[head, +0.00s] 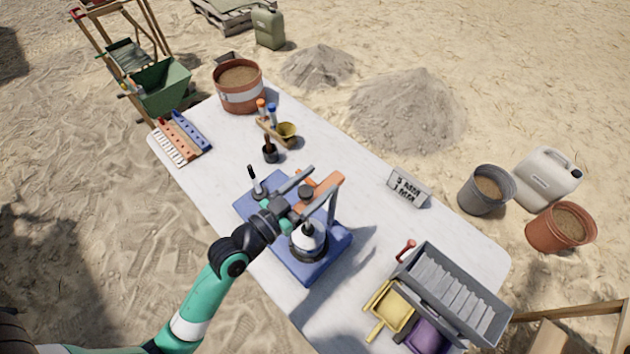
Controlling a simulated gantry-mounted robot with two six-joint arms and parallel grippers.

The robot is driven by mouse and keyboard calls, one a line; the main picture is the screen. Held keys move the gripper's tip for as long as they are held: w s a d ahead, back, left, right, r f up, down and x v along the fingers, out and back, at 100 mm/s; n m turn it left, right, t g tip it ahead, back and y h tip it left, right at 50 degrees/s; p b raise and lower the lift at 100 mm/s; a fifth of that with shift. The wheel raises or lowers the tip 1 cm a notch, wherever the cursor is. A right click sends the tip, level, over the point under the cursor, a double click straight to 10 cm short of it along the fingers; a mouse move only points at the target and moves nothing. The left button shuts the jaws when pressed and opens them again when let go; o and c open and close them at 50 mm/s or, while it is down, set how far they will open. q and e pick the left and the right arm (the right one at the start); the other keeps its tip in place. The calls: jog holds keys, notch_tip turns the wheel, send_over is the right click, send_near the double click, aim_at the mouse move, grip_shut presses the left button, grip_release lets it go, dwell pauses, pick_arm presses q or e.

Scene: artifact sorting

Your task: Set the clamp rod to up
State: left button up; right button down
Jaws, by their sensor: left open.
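A clamp device with a blue base (325,262) stands in the middle of the white table. It has a grey upright post (333,212) and an orange-and-grey arm (326,189) at the top. A white and dark rounded vessel (308,240) sits on the base under this arm. A thin rod with a black handle (252,176) stands nearly upright at the base's left corner. I cannot tell which of these parts is the clamp rod. My left gripper (303,193) is open, over the base and close to the orange arm; contact is unclear. My right gripper is out of view.
A grey sluice-like box (458,297) with a yellow tray (389,313) stands at the table's right end. A small tool holder (277,131) and a sand bucket (238,88) are at the back left. The table's left middle is clear.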

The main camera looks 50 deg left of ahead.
pick_arm(q)
jog(key=shift+c, duration=0.3)
grip_shut()
jog(key=shift+r, duration=0.1)
dwell(1.0)
